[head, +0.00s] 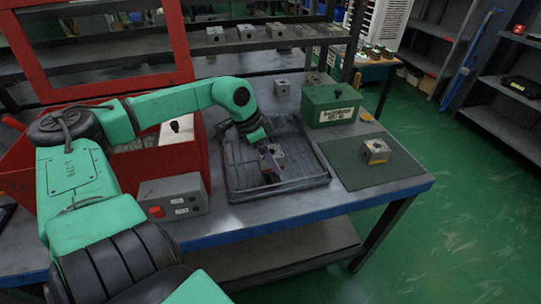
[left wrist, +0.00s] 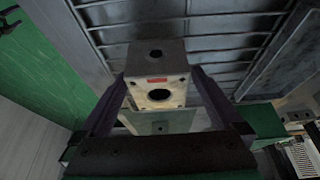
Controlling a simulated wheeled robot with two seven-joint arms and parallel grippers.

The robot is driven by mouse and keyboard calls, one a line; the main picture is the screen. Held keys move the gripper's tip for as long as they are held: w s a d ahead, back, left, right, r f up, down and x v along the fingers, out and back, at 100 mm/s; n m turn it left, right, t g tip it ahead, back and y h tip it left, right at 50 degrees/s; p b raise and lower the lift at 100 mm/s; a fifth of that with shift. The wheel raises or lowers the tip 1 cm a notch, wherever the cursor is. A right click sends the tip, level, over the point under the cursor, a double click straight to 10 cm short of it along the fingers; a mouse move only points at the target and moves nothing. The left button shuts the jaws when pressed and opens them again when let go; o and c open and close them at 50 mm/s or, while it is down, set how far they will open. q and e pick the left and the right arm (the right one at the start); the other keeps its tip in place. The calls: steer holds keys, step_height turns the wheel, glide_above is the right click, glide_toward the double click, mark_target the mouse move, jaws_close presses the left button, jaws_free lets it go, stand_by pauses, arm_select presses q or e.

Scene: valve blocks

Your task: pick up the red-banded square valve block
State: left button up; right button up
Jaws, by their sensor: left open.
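A grey square valve block with a small red band (left wrist: 157,80) is in the left wrist view, with a dark round hole in its front face and another in its top. In the head view it sits in the black ribbed tray (head: 238,184), partly hidden by my gripper (head: 268,157). My left gripper is open, with one dark finger on each side of the block in the left wrist view. I cannot tell whether the fingers touch it. My right gripper is not in view.
Another block (head: 376,151) with a yellow mark stands on the green mat (head: 354,170) at right. A green labelled box (head: 331,104) and a loose block (head: 281,87) are behind. A grey control box (head: 173,195) and red cabinet (head: 195,150) are left. Several blocks line the back shelf.

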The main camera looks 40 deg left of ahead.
arm_select(q)
steer(key=shift+r, duration=0.15)
jaws_close()
step_height(320, 180, up, 28)
steer(key=p, duration=0.1)
